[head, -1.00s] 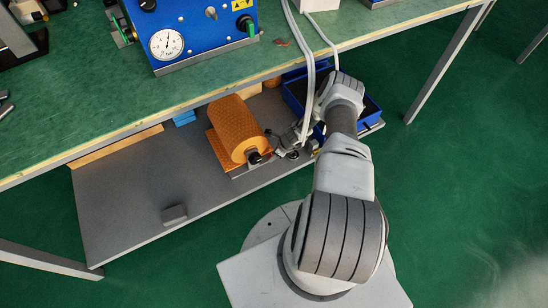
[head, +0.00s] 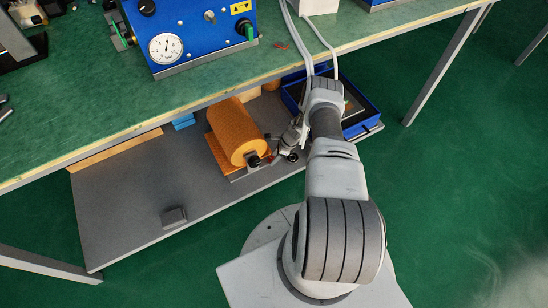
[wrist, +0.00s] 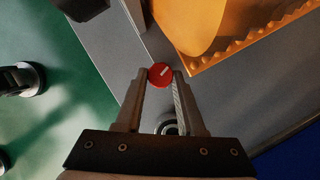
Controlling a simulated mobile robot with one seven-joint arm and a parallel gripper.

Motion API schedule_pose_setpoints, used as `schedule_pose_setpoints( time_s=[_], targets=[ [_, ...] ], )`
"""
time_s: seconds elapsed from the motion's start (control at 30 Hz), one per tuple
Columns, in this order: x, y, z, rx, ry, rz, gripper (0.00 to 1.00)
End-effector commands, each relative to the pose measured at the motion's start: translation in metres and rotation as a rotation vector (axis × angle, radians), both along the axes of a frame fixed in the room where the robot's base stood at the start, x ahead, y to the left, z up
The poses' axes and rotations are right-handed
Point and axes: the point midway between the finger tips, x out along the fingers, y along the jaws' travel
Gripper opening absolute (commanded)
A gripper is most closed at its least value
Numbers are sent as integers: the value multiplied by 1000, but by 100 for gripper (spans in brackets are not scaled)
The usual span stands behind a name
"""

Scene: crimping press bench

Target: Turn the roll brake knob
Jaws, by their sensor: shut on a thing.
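The roll brake knob (wrist: 160,74) is a small red disc with a white mark, seen in the wrist view. My gripper (wrist: 161,80) is shut on it, one fingertip on each side. The orange roll (head: 233,130) lies on the grey shelf under the bench. It also shows at the top of the wrist view (wrist: 196,22). In the head view my gripper (head: 277,153) is low beside the front end of the roll, and the red knob cannot be made out there.
The grey shelf (head: 120,200) is mostly bare to the left, with a small dark block (head: 173,217) on it. A blue tray (head: 367,119) stands to the right behind my arm. The green bench top (head: 95,95) hangs above, carrying a blue press with a gauge (head: 166,48). White hoses (head: 301,45) hang close to my wrist.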

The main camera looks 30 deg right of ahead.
Motion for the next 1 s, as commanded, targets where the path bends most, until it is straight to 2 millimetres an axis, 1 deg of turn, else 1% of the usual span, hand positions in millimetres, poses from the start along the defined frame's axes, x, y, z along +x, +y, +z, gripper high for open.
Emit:
schedule_pose_setpoints(
  time_s=[0.17,0.2,0.27,0.3,0.37,0.63,0.73,0.87,1.0],
  targets=[
    [1,0,0,-1,-1,-2,0],
    [1,0,0,-1,-1,-2,40],
    [1,0,0,-1,-1,-2,50],
    [1,0,0,-1,-1,-2,58],
    [0,0,0,-1,-1,-2,68],
    [0,0,0,0,0,-1,68],
    [1,-1,6,0,0,-1,68],
    [2,-5,25,-1,-2,2,68],
    [3,-12,57,-2,-2,10,68]
  ],
)
